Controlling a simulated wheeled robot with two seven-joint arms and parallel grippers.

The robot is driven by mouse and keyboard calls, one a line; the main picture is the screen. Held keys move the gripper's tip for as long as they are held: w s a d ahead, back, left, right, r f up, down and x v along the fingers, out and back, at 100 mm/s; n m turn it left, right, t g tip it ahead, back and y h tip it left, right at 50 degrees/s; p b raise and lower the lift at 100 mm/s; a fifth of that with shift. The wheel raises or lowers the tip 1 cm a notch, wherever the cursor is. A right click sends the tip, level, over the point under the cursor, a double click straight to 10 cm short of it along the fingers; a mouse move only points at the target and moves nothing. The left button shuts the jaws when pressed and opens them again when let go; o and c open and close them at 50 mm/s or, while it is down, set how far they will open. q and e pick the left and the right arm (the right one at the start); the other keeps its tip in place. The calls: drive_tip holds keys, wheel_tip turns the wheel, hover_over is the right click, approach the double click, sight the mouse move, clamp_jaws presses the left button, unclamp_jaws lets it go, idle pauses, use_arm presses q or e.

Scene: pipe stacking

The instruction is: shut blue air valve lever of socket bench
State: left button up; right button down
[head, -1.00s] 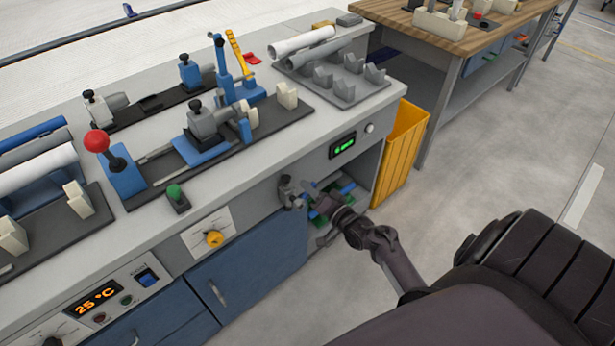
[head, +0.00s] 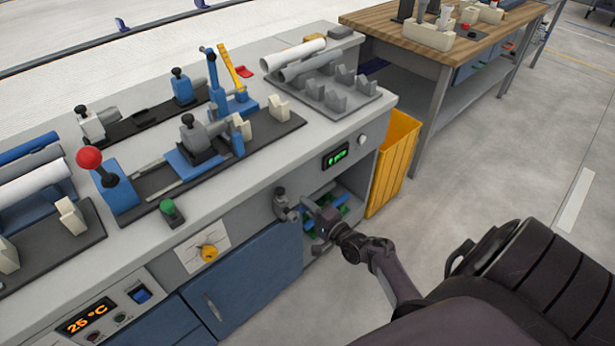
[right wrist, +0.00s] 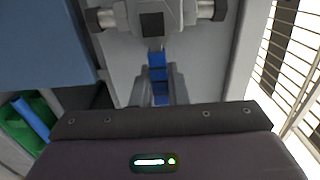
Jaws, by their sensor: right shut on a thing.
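The air valve (head: 284,203) is a grey fitting on the front of the socket bench (head: 240,212), at the left edge of an open shelf bay. In the right wrist view the valve body (right wrist: 152,22) is at the top, with its blue lever (right wrist: 157,74) pointing down towards me. My right gripper (right wrist: 161,88) is shut on the lever, one finger on each side. In the head view my right gripper (head: 319,218) is beside the valve, and the lever is hidden there. My left gripper is out of view.
A yellow bin (head: 393,160) stands right of the bay. Green and blue items (right wrist: 28,118) lie inside it. A wooden-topped table (head: 455,45) stands behind. Floor at right is clear.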

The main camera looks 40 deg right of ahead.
drive_tip(key=shift+f, duration=0.1)
idle(0.3)
drive_tip(key=c, duration=1.4)
unclamp_jaws()
drive_tip(key=shift+c, duration=0.2)
drive_tip(key=s, duration=0.8)
drive_tip(key=shift+d+p, duration=0.3)
drive_tip(key=shift+p, duration=0.05)
drive_tip(key=shift+w, duration=0.1)
